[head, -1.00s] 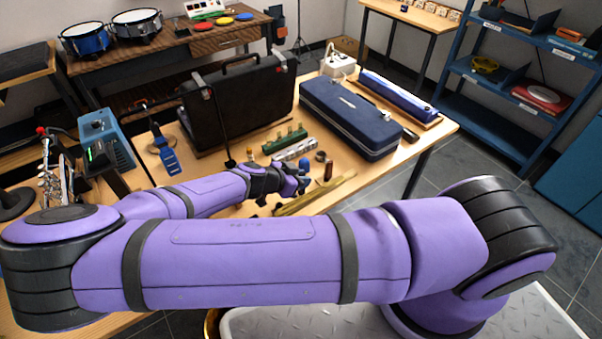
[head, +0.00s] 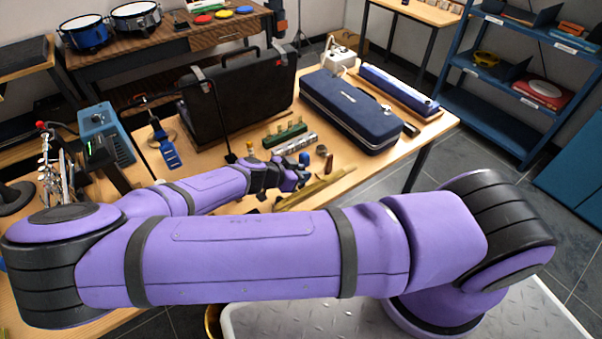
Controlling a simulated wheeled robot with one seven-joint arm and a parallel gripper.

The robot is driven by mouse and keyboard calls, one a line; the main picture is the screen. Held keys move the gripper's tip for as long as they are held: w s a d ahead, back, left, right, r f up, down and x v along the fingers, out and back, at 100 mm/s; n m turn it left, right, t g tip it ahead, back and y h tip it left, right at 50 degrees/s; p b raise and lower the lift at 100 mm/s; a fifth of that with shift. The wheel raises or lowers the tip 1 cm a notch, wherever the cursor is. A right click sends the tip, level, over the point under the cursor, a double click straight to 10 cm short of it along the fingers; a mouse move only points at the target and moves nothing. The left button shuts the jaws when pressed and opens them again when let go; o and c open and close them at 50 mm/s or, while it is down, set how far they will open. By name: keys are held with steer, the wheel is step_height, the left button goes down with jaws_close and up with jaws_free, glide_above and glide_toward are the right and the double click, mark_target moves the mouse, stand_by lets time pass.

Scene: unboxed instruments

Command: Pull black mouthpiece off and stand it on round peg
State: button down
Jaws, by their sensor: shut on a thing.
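My gripper (head: 291,176) is small in the head view, low over the near part of the wooden table. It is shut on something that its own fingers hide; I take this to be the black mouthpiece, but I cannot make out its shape. A green block with several upright pegs (head: 285,136) stands just behind the gripper. I cannot tell which peg is the round one. A long brass-coloured piece (head: 325,187) lies at the right of the gripper, partly hidden by my arm.
A silver block (head: 297,144), a blue-topped piece (head: 304,158) and a brown upright cylinder (head: 328,163) stand close behind the gripper. A large black case (head: 237,98) and a closed navy case (head: 350,112) fill the back. A blue device (head: 105,125) stands left.

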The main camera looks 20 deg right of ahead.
steer(key=shift+f, duration=1.2)
stand_by(1.8)
stand_by(0.3)
steer(key=c, duration=0.9)
jaws_free()
steer(key=shift+c, duration=0.2)
steer(key=shift+v, duration=3.75)
steer(key=shift+s, duration=0.1)
